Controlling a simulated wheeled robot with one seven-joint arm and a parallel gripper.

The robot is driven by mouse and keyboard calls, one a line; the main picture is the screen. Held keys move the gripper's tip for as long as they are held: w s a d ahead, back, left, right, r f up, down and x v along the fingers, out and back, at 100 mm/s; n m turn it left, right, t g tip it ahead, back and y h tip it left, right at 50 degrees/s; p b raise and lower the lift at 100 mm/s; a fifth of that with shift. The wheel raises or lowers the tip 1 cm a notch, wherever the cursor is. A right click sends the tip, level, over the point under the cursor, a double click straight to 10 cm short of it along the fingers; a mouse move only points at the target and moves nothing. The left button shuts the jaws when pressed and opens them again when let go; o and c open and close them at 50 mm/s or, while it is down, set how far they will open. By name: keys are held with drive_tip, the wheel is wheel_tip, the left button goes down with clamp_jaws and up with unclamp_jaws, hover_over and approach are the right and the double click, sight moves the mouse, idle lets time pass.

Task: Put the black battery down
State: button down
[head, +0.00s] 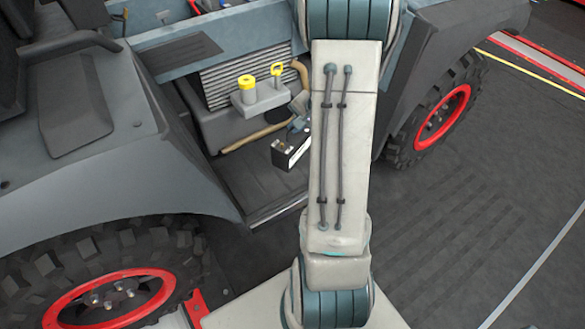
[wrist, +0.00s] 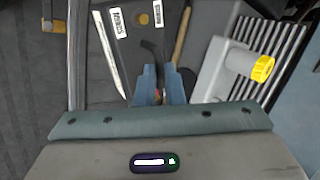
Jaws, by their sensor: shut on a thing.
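The black battery (head: 291,151) hangs in the open bay of the vehicle, partly hidden by my arm. A white strip shows on its side in the head view. In the wrist view the battery (wrist: 130,47) lies beyond my fingers, with white labels and a round brownish terminal on top. My gripper (wrist: 158,97) is shut at the battery's dark handle. In the head view my gripper (head: 299,124) is mostly hidden behind my arm link, just above the battery. I cannot tell whether the battery's underside touches anything.
A grey reservoir (head: 261,97) with a yellow cap and a yellow-handled dipstick stands beside the finned radiator (head: 235,75). A tan hose (head: 258,136) runs below it. Grey bodywork and big red-rimmed wheels (head: 441,119) flank the bay. A dark flat floor (head: 255,190) lies below the battery.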

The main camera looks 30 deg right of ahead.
drive_tip(key=s+d+f+m+h+b, duration=0.2)
drive_tip(key=s+d+f+m+b, duration=0.15)
drive_tip(key=d+f+b, duration=0.2)
drive_tip(key=w+a+f+m+b, duration=0.1)
drive_tip(key=w+a+f+b, duration=0.6)
drive_tip(key=f, duration=0.3)
drive_tip(key=shift+w+f+t+h+b, duration=0.15)
drive_tip(key=shift+w+t+h+b, duration=0.25)
drive_tip(key=shift+w, duration=0.45)
drive_tip(key=shift+f+b, duration=0.3)
drive_tip(key=shift+b, duration=0.15)
drive_tip(key=c, duration=1.5)
unclamp_jaws()
drive_tip(key=shift+c, duration=0.2)
drive_tip(key=shift+r, duration=0.1)
